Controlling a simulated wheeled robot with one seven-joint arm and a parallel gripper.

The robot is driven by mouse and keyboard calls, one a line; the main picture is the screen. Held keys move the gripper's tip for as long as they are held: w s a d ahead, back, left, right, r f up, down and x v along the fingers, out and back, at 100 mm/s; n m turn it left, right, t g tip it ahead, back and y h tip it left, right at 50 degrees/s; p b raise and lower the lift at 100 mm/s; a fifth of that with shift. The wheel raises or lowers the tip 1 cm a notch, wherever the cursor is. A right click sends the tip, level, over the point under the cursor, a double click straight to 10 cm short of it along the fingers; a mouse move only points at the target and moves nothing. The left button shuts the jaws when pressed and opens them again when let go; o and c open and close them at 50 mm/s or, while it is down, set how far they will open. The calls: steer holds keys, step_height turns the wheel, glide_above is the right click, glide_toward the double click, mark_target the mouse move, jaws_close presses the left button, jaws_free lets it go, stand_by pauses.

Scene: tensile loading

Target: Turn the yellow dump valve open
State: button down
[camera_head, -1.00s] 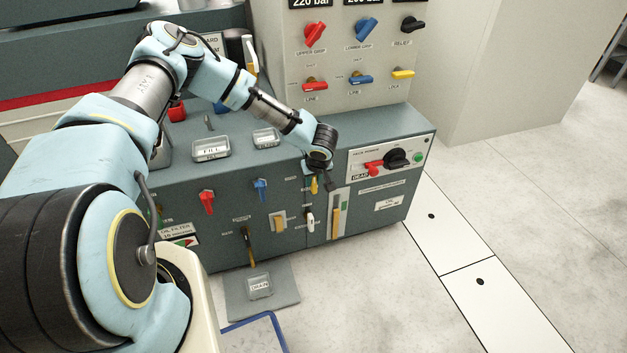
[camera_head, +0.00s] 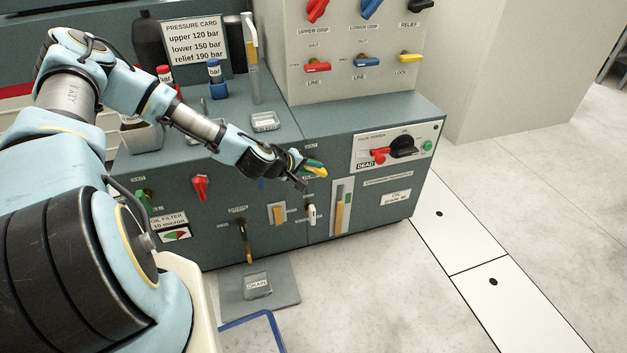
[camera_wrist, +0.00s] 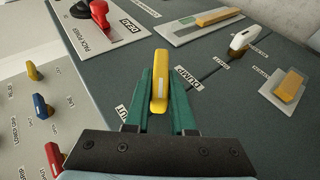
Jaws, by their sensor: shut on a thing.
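The yellow dump valve handle (camera_wrist: 160,82) sits between the two green fingers of my gripper (camera_wrist: 160,95) in the wrist view, and the gripper is shut on it. A DUMP label (camera_wrist: 187,77) lies just right of the handle and a SHUT label (camera_wrist: 122,113) to its lower left. In the head view the yellow handle (camera_head: 316,170) shows at the tip of my gripper (camera_head: 311,168), on the upper front of the green-grey cabinet, pointing rightward. Its base is partly hidden by the gripper.
A white handle (camera_head: 311,213) and a tan switch (camera_head: 278,214) are below the valve. A panel with a red lever (camera_head: 378,156) and black knob (camera_head: 403,146) is to the right. A drain tray (camera_head: 258,285) lies on the floor, with clear floor to the right.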

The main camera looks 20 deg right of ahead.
steer(key=h+b, duration=0.2)
steer(key=b, duration=0.1)
steer(key=f+n+h+b, duration=0.1)
steer(key=h+b, duration=0.2)
steer(key=b, duration=0.1)
steer(key=shift+a+f+n+t, duration=0.15)
steer(key=shift+f+n+t, duration=0.05)
steer(key=shift+n+t, duration=0.1)
steer(key=shift+h+b, duration=0.9)
steer(key=shift+b, duration=0.15)
steer(key=shift+r+n+t+b, duration=0.1)
steer(key=shift+n+t+b, duration=0.2)
steer(key=shift+r+h, duration=0.15)
steer(key=shift+h, duration=0.15)
steer(key=shift+w, duration=0.1)
steer(key=c, duration=0.8)
jaws_free()
steer(key=shift+o, duration=0.2)
steer(key=p+v, duration=0.1)
steer(key=v, duration=0.9)
steer(key=shift+a+p, duration=0.35)
steer(key=shift+a, duration=0.05)
